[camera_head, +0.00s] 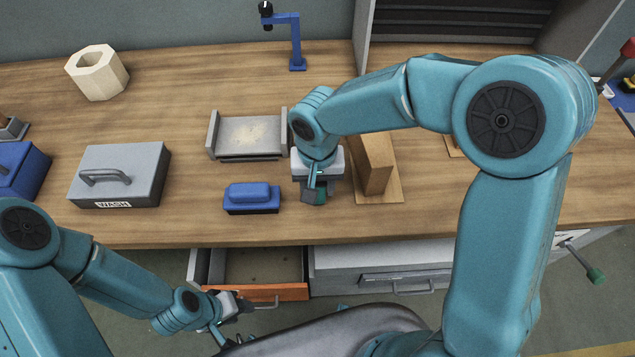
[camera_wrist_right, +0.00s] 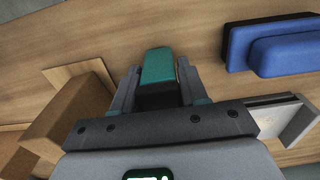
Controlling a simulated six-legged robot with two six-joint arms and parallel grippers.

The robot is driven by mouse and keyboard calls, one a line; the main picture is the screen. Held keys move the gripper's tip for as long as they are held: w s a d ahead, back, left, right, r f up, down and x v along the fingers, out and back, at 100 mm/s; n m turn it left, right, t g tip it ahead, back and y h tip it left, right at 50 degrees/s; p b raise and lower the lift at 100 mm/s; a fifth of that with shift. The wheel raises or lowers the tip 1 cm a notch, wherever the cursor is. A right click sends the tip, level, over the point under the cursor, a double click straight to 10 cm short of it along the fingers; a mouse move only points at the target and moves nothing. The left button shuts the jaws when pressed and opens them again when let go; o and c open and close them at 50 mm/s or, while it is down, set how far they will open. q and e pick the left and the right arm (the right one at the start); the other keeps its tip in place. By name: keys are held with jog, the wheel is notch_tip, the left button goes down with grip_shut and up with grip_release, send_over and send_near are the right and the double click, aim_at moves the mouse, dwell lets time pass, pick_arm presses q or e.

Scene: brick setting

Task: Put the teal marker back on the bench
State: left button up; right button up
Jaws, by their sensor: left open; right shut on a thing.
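The teal marker (camera_wrist_right: 157,68) is a short block, teal on top and dark below, between the two fingers of my right gripper (camera_wrist_right: 155,90). In the head view this gripper (camera_head: 314,196) is shut on it near the bench's front edge. I cannot tell whether the marker touches the bench (camera_head: 160,228). My left gripper (camera_head: 238,308) is open and low in front of the bench, by the orange-fronted open drawer (camera_head: 272,292); its fingertips are partly hidden.
A blue block-like tool (camera_head: 251,198) lies left of my right gripper, and a brown block (camera_head: 374,165) on a thin board stands right. A grey tray (camera_head: 250,135) is behind. A grey handled box (camera_head: 120,175) stands further left. The bench front between box and blue tool is clear.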

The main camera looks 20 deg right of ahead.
jog(key=o, duration=0.8)
jog(key=shift+f, duration=0.1)
jog(key=shift+o, duration=0.2)
notch_tip(320, 180, up, 12)
jog(key=shift+r, duration=0.2)
jog(key=shift+s, duration=0.15)
